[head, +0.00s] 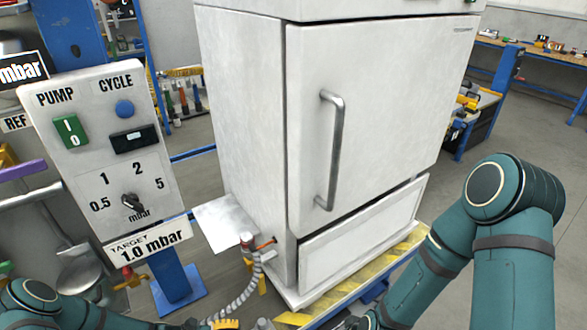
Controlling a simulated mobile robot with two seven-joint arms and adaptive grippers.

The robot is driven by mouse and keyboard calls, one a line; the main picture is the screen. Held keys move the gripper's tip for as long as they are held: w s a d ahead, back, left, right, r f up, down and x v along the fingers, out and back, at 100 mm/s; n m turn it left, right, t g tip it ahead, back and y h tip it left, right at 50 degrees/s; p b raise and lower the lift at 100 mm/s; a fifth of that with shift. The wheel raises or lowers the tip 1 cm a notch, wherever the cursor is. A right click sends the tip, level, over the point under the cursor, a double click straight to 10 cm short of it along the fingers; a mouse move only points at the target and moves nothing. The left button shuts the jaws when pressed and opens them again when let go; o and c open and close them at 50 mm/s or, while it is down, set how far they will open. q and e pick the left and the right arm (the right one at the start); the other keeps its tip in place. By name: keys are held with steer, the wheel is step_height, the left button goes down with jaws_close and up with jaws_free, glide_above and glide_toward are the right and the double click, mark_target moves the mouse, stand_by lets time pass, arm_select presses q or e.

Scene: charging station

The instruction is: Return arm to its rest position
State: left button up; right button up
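My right arm (510,215) is teal and rises from the bottom right. It bends at a high elbow, and its forearm runs down and left to the bottom edge in front of the cabinet. My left arm (40,305) shows only at the bottom left corner, low under the control panel. Both arms run out of the picture at the bottom. I cannot make out either gripper's fingers, or whether they hold anything.
A white cabinet (375,110) with a metal handle (330,150) has its door shut. A control panel (105,150) with a green switch (70,131), blue button (124,108) and knob (132,204) stands left. A ribbed hose (244,290) hangs between. Grey floor is clear at right.

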arm_select(q)
steer(key=s+d+f+m+y+b, duration=0.3)
steer(key=s+d+m+y+b, duration=0.1)
steer(key=m+y, duration=0.8)
steer(key=shift+s+d+m+t+y+b, duration=0.2)
steer(key=shift+d+m+t+y+b, duration=0.3)
steer(key=shift+m+b, duration=1.15)
steer(key=shift+o, duration=0.2)
steer(key=shift+d+m+p, duration=0.1)
steer(key=shift+m+p, duration=0.15)
steer(key=shift+p, duration=0.05)
